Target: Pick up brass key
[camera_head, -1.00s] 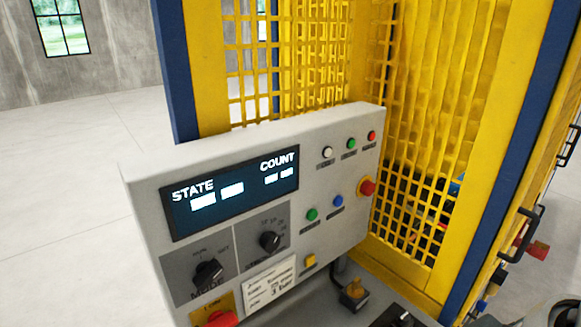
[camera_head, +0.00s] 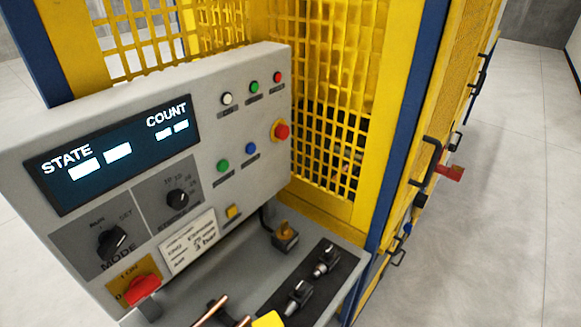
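A small brass-coloured piece (camera_head: 285,229), which looks like the brass key, stands up from a dark square block (camera_head: 286,242). The block sits on the grey shelf at the foot of the control panel, towards its right end. The piece is too small for me to make out its exact shape. Neither of my grippers is in view.
The grey control panel (camera_head: 115,95) has a display, knobs and buttons. A dark strip with black fittings (camera_head: 326,260) lies right of the block. Copper-coloured rods (camera_head: 212,309) and a yellow item (camera_head: 268,320) show at the bottom edge. A yellow mesh cage (camera_head: 335,60) stands behind; clear floor (camera_head: 500,200) lies right.

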